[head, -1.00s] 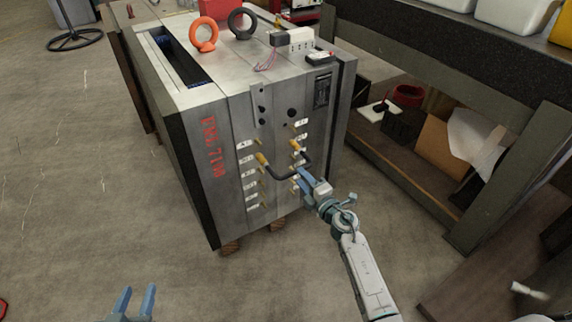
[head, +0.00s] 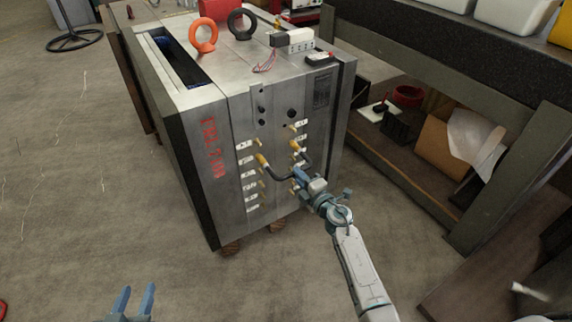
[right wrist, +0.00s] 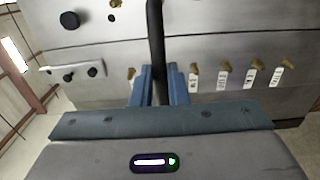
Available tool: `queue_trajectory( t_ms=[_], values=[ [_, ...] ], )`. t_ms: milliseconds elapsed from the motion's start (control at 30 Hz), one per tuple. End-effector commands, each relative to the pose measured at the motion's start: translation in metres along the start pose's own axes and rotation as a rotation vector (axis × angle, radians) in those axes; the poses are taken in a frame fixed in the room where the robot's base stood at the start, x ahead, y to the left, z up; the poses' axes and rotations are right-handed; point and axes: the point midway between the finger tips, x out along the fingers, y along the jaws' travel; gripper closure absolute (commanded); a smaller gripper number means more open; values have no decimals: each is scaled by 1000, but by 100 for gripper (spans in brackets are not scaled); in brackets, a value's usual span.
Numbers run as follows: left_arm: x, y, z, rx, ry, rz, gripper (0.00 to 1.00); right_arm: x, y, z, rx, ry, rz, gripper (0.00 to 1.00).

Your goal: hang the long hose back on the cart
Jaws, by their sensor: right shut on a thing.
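A black hose (head: 276,176) with brass ends hangs in a low loop across the front of the grey steel mould base (head: 228,150). Its left end is at a brass fitting in the left column, its other end at the right column. My right gripper (head: 300,178) is shut on the hose near the right column. In the right wrist view the hose (right wrist: 156,45) runs between the two blue fingers (right wrist: 159,88). My left gripper (head: 134,302) is open and empty, low over the floor at the bottom left. I cannot make out the cart.
Labelled brass fittings (head: 250,185) line the mould's front. An orange lifting eye (head: 203,35) and a white connector box (head: 292,40) are on top. A workbench with a lower shelf (head: 400,165) stands close on the right.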

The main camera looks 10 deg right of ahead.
Motion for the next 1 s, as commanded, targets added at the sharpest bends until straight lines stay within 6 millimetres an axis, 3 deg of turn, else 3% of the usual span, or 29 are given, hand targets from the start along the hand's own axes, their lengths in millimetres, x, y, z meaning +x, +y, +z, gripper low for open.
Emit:
queue_trajectory(
  t_ms=[1000],
  values=[
    [-4, 1, -12, 0, -2, 0, 62, -40, 1, 0, 0, 0, 0, 100]
  ],
)
